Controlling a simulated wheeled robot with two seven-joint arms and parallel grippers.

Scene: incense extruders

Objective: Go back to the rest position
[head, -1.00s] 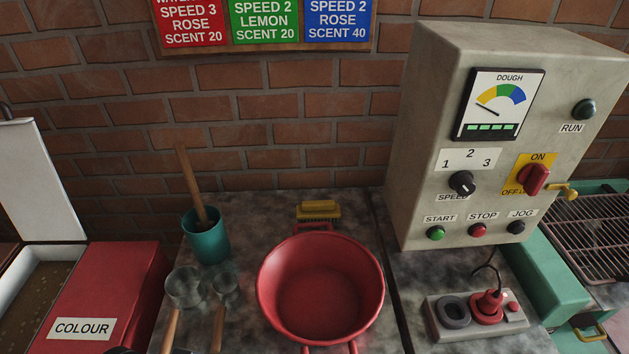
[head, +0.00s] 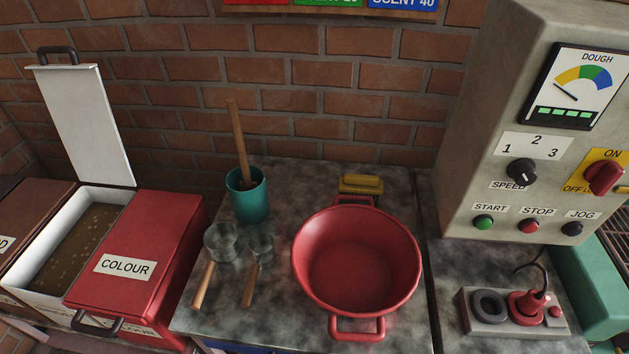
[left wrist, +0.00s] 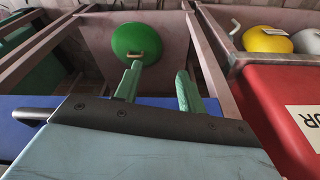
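No gripper shows in the head view. In the left wrist view my left gripper (left wrist: 160,82) has two green fingers that stand apart with nothing held between them. A round green object with a small pale handle (left wrist: 136,42) is beyond the fingers, inside a brownish frame. I cannot tell how far it is from them. My right gripper is in neither view.
A red bowl (head: 357,262), two scoops (head: 222,243) and a teal cup (head: 248,200) with a wooden stick stand on the stone counter. A red COLOUR bin (head: 138,265) is on the left. A control box (head: 480,190) is on the right. Blue and red surfaces flank the left gripper.

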